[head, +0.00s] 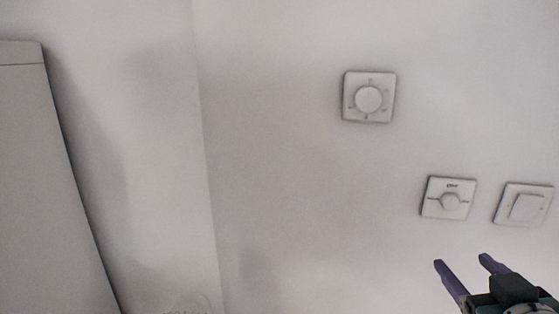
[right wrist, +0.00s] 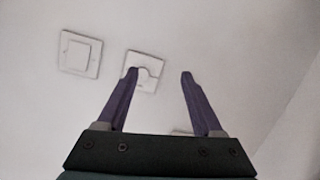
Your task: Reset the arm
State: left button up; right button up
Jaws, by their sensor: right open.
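My right gripper (head: 461,260) is at the lower right of the head view, with its two purple fingers apart and nothing between them. In the right wrist view the same gripper (right wrist: 160,73) points at the white wall, and its left fingertip overlaps a wall plate. My left gripper is not in view.
A square plate with a round dial (head: 369,98) is on the white wall. A pale panel (head: 40,170) stands at the left.

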jog(key=s+a+n+g+y, duration=0.15)
jog(key=s+a+g, duration=0.35)
jog(key=s, duration=0.7)
jog(key=s+a+n+g+y, duration=0.15)
jog(key=s+a+g, duration=0.4)
jog(key=s, duration=0.65)
notch_tip(320, 180, up, 27)
jog(key=s+p, duration=0.1)
jog(key=p, duration=2.6)
jog(key=shift+d+m+g+y, duration=0.15)
jog(key=shift+m+g+y, duration=0.2)
jog(key=shift+m+y, duration=0.05)
jog(key=shift+s+f, duration=0.1)
